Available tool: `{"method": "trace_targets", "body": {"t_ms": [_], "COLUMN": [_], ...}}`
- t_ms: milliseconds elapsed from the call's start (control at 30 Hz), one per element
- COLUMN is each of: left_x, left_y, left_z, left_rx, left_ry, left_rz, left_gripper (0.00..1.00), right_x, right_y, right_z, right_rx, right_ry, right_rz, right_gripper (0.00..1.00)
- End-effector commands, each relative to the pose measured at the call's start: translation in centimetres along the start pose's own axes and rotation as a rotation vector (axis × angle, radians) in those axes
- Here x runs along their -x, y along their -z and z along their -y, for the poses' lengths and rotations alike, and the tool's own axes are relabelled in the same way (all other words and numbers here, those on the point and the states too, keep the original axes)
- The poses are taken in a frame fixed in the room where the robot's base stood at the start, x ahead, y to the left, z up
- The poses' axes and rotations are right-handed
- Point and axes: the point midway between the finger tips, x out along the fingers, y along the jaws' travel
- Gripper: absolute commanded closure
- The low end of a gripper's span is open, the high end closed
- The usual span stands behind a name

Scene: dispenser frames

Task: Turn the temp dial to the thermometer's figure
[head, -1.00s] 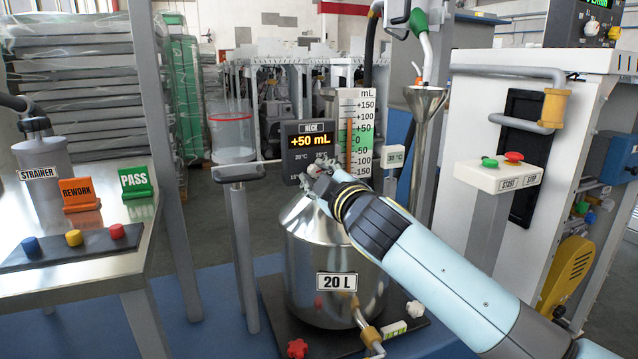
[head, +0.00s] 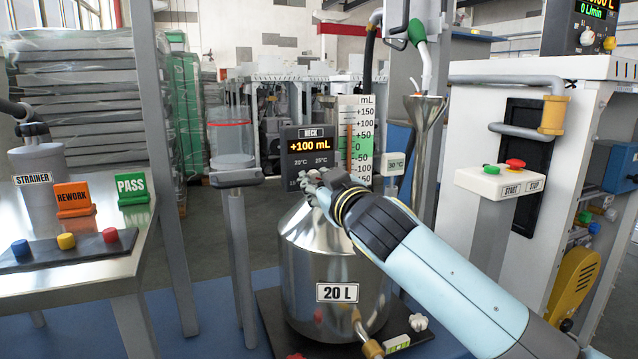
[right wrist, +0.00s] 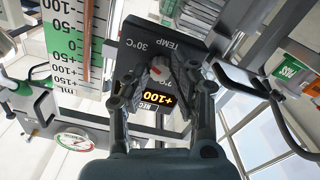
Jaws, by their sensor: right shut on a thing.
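The dark neck box (head: 308,148) stands behind the steel 20 L vessel (head: 335,262) in the head view. Its display reads +100 mL, with 20 °C and 25 °C marks below. In the right wrist view the box (right wrist: 180,38) shows TEMP and 30 °C, and a grey dial (right wrist: 160,78) with a red mark sits between my fingers. I cannot tell exactly which figure the mark meets. A small pale thermometer readout (head: 395,162) shows 30 °C. My right gripper (head: 314,181) is shut on the dial; it also shows in the right wrist view (right wrist: 163,90).
A mL scale board (head: 355,140) stands just right of the box. A funnel (head: 425,108) and the START/STOP post (head: 510,182) are further right. A bench (head: 75,270) with strainer, signs and buttons is at left, and a round stand (head: 237,178) nearby.

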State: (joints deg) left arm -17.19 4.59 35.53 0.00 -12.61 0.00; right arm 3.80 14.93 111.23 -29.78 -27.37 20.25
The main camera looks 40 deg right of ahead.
Motion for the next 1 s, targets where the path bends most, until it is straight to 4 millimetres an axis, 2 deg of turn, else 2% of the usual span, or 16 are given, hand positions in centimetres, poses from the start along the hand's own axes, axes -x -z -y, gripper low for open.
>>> {"method": "trace_targets", "body": {"t_ms": [33,400,433,600,867,1000], "left_x": [-0.1,-0.1,-0.1,-0.1,-0.1,0.0], "left_y": [0.0,0.0,0.0,0.0,-0.1,-0.1], "left_z": [0.0,0.0,0.0,0.0,0.1,0.1], "left_rx": [0.0,0.0,0.0,0.0,0.0,0.0], "left_ry": [0.0,0.0,0.0,0.0,0.001,0.001], "left_rz": [0.0,0.0,0.0,0.0,0.001,0.001], "left_gripper": [0.6,0.6,0.6,0.6,0.6,0.6], "right_x": [0.1,0.1,0.1,0.1,0.1,1.4], "right_y": [-0.5,-0.5,-0.5,-0.3,-0.2,-0.2], "right_z": [0.1,0.1,0.1,0.1,0.1,0.1], "right_rx": [-0.006,-0.009,-0.009,-0.008,-0.007,-0.005], "right_ry": [0.002,0.002,0.002,0.002,0.001,0.002], "right_rz": [0.01,0.01,0.01,0.007,0.003,0.003], "right_gripper": [1.0,1.0,0.74,0.53,0.53,0.53]}}
